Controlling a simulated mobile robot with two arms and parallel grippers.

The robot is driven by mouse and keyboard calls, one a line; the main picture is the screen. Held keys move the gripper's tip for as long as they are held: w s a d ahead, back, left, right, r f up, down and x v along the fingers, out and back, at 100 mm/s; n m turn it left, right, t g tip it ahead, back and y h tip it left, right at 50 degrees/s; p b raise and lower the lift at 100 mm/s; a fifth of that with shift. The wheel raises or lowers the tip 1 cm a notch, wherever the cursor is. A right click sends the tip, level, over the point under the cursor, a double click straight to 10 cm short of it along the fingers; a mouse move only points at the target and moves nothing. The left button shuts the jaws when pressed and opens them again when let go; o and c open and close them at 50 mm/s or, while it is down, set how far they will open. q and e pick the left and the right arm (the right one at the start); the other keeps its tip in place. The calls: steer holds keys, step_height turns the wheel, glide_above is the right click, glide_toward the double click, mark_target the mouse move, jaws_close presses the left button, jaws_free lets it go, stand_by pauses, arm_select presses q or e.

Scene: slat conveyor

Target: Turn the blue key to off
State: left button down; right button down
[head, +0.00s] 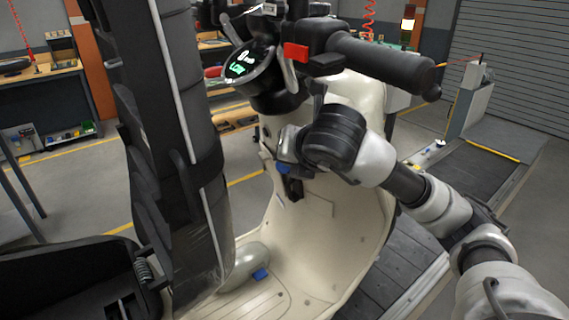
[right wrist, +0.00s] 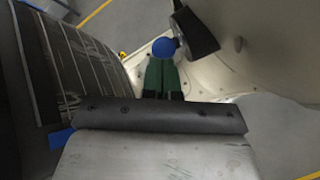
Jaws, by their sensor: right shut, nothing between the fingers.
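The blue key's round head (right wrist: 163,47) shows in the right wrist view, beside a black cylindrical housing (right wrist: 196,32) on the cream leg shield. My right gripper (right wrist: 162,62) is shut and empty. Its green fingertips lie right at the key head in the picture; I cannot tell whether they touch it. In the head view my right arm comes in from the lower right, and its wrist hides most of the area under the handlebar. A small blue patch (head: 284,168) shows there; I cannot tell if it is the key. My left gripper is not in view.
The cream scooter's leg shield (head: 325,225) curves behind my right arm. The handlebar grip (head: 385,64) and dashboard (head: 242,62) are close above it. A tall dark upright (head: 170,150) fills the left. The slat conveyor (head: 385,268) lies below.

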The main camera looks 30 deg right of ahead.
steer(key=v, duration=0.4)
steer(key=shift+s+r+p, duration=0.15)
steer(key=shift+r+p, duration=0.05)
steer(key=shift+p, duration=0.1)
stand_by(0.7)
